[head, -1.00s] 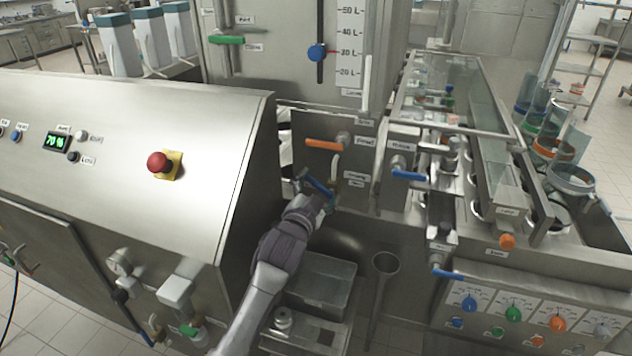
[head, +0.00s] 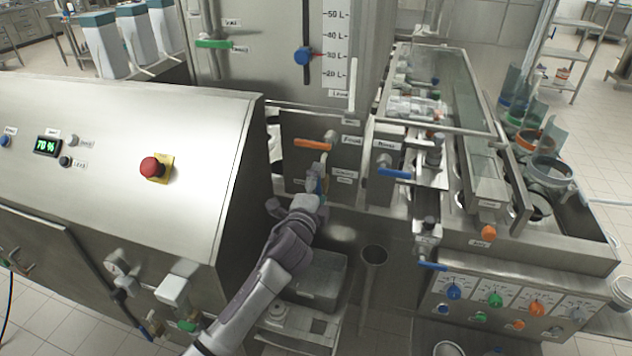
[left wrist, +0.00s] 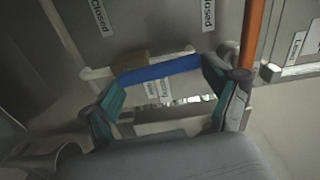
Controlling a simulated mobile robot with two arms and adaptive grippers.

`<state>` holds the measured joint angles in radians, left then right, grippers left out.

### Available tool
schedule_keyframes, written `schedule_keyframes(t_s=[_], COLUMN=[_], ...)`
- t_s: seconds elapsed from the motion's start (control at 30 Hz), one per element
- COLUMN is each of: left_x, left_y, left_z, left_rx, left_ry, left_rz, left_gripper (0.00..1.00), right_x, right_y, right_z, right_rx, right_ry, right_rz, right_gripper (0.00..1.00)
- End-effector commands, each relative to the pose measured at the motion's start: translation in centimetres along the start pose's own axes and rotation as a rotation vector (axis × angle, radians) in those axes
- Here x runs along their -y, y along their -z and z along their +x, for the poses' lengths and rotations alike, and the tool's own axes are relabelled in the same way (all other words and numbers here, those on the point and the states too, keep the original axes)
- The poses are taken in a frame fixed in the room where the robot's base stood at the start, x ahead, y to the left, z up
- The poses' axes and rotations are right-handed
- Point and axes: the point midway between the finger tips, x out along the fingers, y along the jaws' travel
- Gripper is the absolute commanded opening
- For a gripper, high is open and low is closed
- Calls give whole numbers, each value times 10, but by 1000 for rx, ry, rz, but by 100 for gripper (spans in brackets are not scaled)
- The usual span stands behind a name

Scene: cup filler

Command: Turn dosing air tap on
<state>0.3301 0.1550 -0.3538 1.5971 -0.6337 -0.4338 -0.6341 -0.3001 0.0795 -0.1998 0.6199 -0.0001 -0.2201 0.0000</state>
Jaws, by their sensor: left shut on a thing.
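My left gripper (head: 312,190) is at a blue tap handle (head: 321,184) on the steel panel, below an orange tap handle (head: 311,144). In the left wrist view the blue handle (left wrist: 160,70) runs across between the two fingers of the gripper (left wrist: 165,95), which is shut on it. In the head view the gripper hides most of this handle. Labels sit beside it, two reading "Closed" in the wrist view; I cannot read the tap's name. Another blue tap handle (head: 394,173) points right on the neighbouring panel. My right gripper is not in view.
The sloped control cabinet (head: 205,150) with a red stop button (head: 153,167) stands left of my arm. The orange handle also stands close by the right finger in the wrist view (left wrist: 252,35).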

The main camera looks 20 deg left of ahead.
Motion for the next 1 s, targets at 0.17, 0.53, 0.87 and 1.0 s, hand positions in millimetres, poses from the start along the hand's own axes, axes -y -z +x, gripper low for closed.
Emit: schedule_keyframes(t_s=[0.17, 0.53, 0.87, 1.0], left_x=[0, -1, -1, -1], left_y=[2, 3, 3, 3], left_z=[0, 0, 0, 0], left_rx=[1, 1, 1, 1], left_ry=[0, 0, 0, 0], left_rz=[68, 109, 110, 107], left_gripper=[26, 26, 100, 100], right_x=[0, 0, 0, 0], right_y=[0, 0, 1, 1], right_z=[-3, -3, -3, -3], right_rx=[0, 0, -1, -1], right_ry=[0, 0, 0, 0], right_rz=[0, 0, 0, 0], right_gripper=[55, 55, 55, 55])
